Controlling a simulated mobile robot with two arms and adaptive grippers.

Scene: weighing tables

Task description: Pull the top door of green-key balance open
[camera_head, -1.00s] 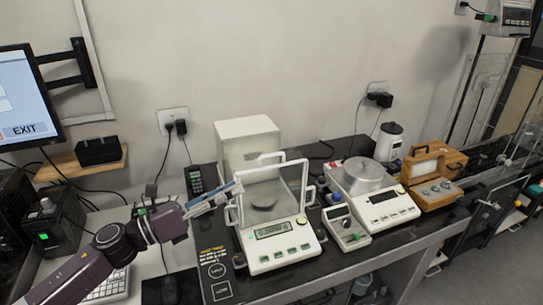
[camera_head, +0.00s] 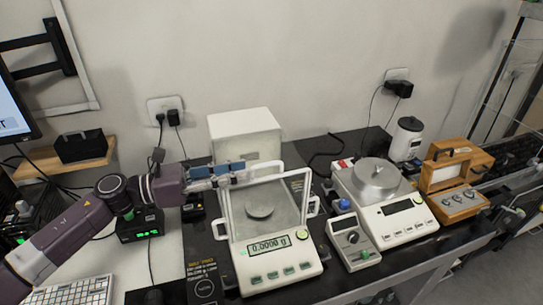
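The green-key balance (camera_head: 277,275) stands at the centre, with green keys and a display reading 0.0000 g. Its clear draft shield has a white frame (camera_head: 305,190), side handles (camera_head: 313,207) and a round pan (camera_head: 262,204) inside. My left gripper (camera_head: 256,175) reaches in from the left, level with the shield's top left edge. Its fingers overlap the top door area in the picture, and the top handle is not clearly visible behind them. I cannot tell whether they touch the door or how far apart they are. My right gripper is not in view.
A white box (camera_head: 244,133) stands behind the balance. To the right are a small grey-white device (camera_head: 353,240), a second balance with a steel pan (camera_head: 376,178) and a wooden weight box (camera_head: 455,195). A monitor (camera_head: 14,110) is at the far left.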

